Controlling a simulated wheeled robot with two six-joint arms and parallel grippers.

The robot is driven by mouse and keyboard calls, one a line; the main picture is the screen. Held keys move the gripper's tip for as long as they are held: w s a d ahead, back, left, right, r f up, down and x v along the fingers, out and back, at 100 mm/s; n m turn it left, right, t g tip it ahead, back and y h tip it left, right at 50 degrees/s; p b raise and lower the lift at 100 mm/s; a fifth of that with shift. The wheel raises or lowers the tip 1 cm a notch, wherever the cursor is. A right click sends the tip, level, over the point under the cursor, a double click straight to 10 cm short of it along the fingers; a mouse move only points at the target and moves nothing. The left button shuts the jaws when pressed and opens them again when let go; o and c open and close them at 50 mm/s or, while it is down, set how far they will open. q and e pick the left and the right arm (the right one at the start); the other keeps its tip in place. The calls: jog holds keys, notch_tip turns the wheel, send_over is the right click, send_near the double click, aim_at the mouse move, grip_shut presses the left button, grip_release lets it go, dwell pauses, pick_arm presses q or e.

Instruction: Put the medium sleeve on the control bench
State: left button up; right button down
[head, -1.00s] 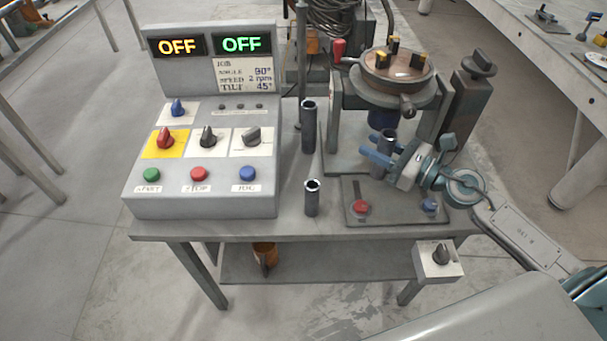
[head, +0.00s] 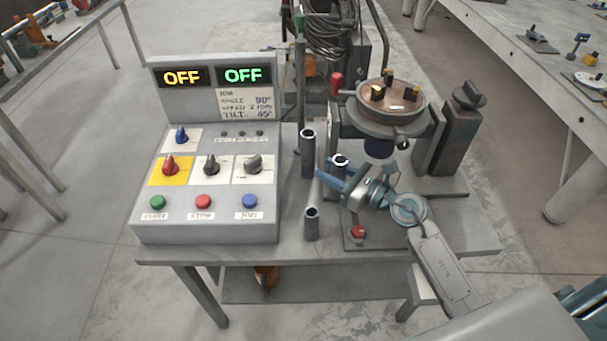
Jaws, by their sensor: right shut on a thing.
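The medium sleeve (head: 340,164), a dark grey tube with a bright rim, stands upright in the jaws of my right gripper (head: 336,183). The blue fingers are shut on it and hide most of its lower part. I cannot tell whether its bottom touches the control bench (head: 290,240). A taller sleeve (head: 307,155) stands upright just left of it. A shorter sleeve (head: 311,225) stands nearer the front edge of the bench. My left gripper is not in view.
The control console (head: 205,215) fills the bench's left side. The positioner with its round table (head: 388,102) stands behind my right gripper. A pedal plate with a red button (head: 358,232) lies partly under my right arm. A thin post (head: 300,80) rises behind the tall sleeve.

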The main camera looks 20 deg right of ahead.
jog(key=w+a+f, duration=0.1)
jog(key=a, duration=0.1)
jog(key=w+a+f+p, duration=0.1)
jog(key=a, duration=0.1)
jog(key=w+a+f, duration=0.1)
jog(key=a+f, duration=0.1)
dwell(0.4)
jog(key=shift+f, duration=0.15)
jog(key=c, duration=1)
grip_release()
